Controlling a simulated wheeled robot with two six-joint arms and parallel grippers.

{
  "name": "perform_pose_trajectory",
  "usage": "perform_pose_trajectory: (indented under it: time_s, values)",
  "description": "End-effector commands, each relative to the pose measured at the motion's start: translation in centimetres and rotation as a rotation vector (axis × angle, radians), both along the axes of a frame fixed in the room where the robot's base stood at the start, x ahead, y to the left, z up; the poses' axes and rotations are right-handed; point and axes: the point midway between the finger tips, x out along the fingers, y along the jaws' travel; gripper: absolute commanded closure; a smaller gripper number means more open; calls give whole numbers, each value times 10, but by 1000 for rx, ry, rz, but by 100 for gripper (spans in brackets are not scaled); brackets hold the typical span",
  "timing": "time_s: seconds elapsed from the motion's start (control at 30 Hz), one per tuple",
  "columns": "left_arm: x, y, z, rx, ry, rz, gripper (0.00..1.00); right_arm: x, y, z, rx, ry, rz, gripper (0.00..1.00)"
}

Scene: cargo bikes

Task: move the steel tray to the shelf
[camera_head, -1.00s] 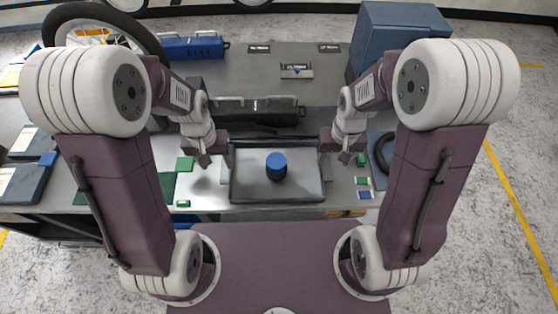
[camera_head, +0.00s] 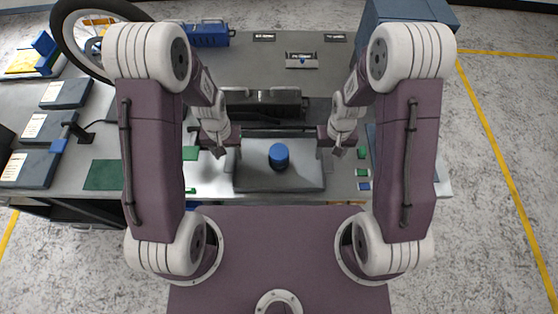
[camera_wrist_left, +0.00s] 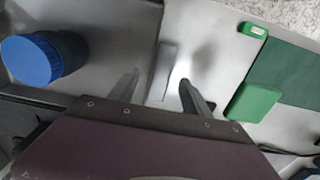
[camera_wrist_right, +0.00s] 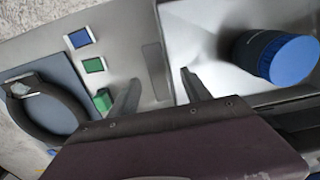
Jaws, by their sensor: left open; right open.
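The steel tray (camera_head: 250,180) lies flat on the grey workbench in front of me. A dark jar with a blue lid (camera_head: 279,156) stands upright on it. My left gripper (camera_head: 219,151) is open at the tray's left side, and my right gripper (camera_head: 337,151) is open at its right side. In the left wrist view, the fingers (camera_wrist_left: 158,90) lie either side of the tray's end bar. In the right wrist view, the fingers (camera_wrist_right: 157,90) likewise flank the opposite end. I cannot tell how far above the tray they are. No shelf can be identified clearly.
A long dark case (camera_head: 262,105) lies just behind the tray. A green mat (camera_head: 104,175) and small green blocks (camera_head: 190,153) are to the left. Small coloured pieces (camera_head: 363,172) lie to the right. A blue case (camera_head: 205,34) and large blue box (camera_head: 410,12) stand further back.

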Motion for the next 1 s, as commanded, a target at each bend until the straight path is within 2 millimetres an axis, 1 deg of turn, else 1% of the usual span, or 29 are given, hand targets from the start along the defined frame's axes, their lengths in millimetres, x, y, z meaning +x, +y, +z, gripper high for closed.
perform_pose_trajectory:
  time_s: [0.03,0.1,0.2,0.5,0.53,0.57,0.6,0.67,0.7,0.73,1.0]
  values:
    - [-1,0,-7,0,3,0,44,-1,0,-7,0,4,0,44]
    - [0,0,-13,0,2,0,44,0,0,-13,0,2,0,44]
    - [0,0,-19,0,0,0,44,0,0,-19,0,0,0,44]
    - [0,0,-21,0,-1,0,44,0,0,-21,0,-1,0,44]
    - [0,0,-21,0,-1,0,49,0,0,-21,0,-1,0,49]
    - [0,0,-21,0,-1,0,58,0,0,-21,0,-1,0,58]
    - [0,0,-21,0,-1,0,69,0,0,-21,0,-1,0,69]
    - [0,0,-21,0,-1,0,85,0,0,-21,0,-1,0,85]
    - [0,0,-21,0,-1,0,96,0,0,-21,0,-1,0,96]
    - [0,0,-21,0,-1,0,100,0,0,-21,0,-1,0,100]
    - [0,0,-21,0,-1,0,100,0,0,-21,0,-1,0,100]
